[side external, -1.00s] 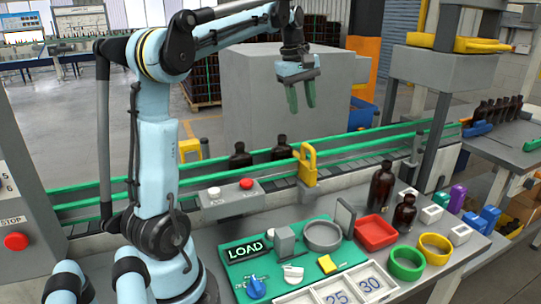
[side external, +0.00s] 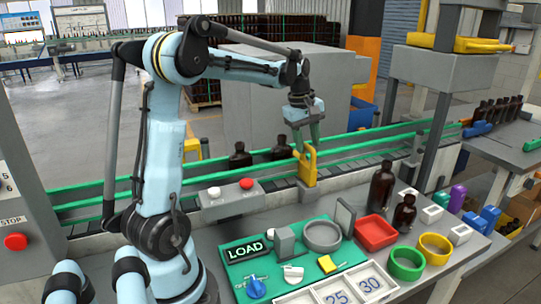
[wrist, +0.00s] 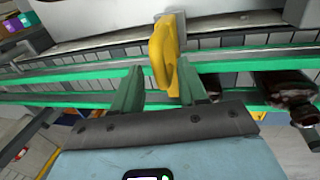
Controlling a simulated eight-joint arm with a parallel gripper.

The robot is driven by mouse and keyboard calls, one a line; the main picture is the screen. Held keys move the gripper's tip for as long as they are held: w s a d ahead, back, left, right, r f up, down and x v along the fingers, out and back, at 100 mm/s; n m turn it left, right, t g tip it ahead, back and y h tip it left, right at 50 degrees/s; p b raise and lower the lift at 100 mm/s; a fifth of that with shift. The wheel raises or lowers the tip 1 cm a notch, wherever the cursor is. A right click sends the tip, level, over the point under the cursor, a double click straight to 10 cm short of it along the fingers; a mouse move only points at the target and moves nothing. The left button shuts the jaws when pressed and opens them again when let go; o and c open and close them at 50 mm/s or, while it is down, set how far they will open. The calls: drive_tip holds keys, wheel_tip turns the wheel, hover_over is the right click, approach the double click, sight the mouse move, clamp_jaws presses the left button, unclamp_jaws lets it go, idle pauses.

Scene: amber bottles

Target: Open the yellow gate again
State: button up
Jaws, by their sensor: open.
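The yellow gate (side external: 307,165) stands upright on a grey post at the near side of the conveyor, by the green rails. In the wrist view the yellow gate (wrist: 163,55) shows ahead of my fingers, towards the right one. My gripper (side external: 308,142) is at the gate's top in the side view, its green fingers pointing down. In the wrist view my gripper (wrist: 157,88) is open, with the fingers spread and nothing gripped between them. I cannot tell whether a finger touches the gate.
Amber bottles (side external: 240,157) stand on the conveyor left of the gate. A grey button box (side external: 232,200) sits in front of the rail. Two amber bottles (side external: 382,185), a red tray (side external: 375,232) and coloured rings (side external: 407,263) stand on the bench at right.

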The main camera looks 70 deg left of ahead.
clamp_jaws()
idle(0.3)
drive_tip(key=d, duration=0.6)
drive_tip(key=shift+d, duration=0.4)
unclamp_jaws()
drive_tip(key=shift+a, duration=0.1)
drive_tip(key=shift+r, duration=0.15)
wheel_tip(320, 180, up, 12)
drive_tip(key=s, duration=0.2)
drive_tip(key=shift+s+f, duration=0.2)
